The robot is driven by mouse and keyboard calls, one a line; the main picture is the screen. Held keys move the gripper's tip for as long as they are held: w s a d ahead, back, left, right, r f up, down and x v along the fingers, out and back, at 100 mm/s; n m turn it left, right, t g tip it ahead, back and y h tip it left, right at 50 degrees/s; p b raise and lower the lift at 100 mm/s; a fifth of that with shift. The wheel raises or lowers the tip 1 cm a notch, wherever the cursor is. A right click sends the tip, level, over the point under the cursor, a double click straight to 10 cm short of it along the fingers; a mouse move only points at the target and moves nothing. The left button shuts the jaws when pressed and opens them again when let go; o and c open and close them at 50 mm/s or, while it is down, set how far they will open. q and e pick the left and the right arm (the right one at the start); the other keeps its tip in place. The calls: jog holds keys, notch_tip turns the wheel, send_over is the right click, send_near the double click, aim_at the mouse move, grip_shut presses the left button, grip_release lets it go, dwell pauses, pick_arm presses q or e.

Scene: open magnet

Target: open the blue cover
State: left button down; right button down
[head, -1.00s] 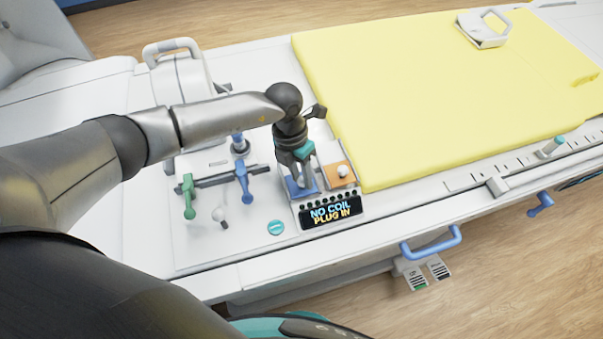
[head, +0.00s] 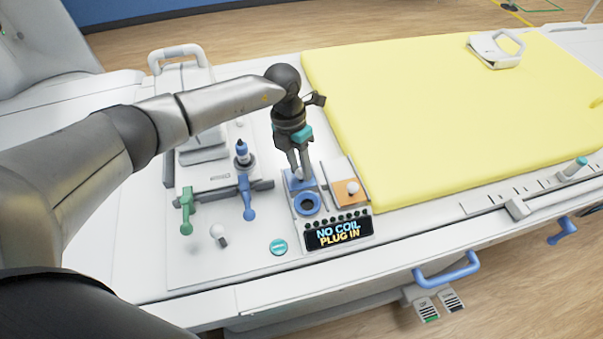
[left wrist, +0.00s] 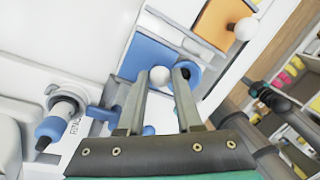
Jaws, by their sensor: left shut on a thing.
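The blue cover (head: 291,184) is a small flat blue plate with a round white knob (left wrist: 160,76), on the control panel. It also shows in the left wrist view (left wrist: 146,56). My left gripper (head: 299,177) points down and is shut on the white knob, one finger on each side. Just in front of the cover, a round blue socket (head: 308,204) lies exposed; part of it shows beside a finger in the left wrist view (left wrist: 193,74). The fingers hide part of the cover. My right gripper is not in view.
An orange cover (head: 351,191) with its own white knob is just right of the blue one. A display (head: 339,233) reads "NO COIL PLUG IN". Green (head: 187,211) and blue (head: 248,198) levers stand to the left. A yellow mat (head: 440,110) lies to the right.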

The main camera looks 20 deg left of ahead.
aim_at(291, 174)
pick_arm(q)
jog(key=c, duration=0.6)
grip_release()
jog(key=a+r, duration=0.1)
jog(key=r, duration=0.9)
jog(key=w+a+r, duration=0.1)
jog(key=r, duration=0.4)
jog(key=shift+a+b, duration=0.35)
jog(key=shift+b, duration=0.05)
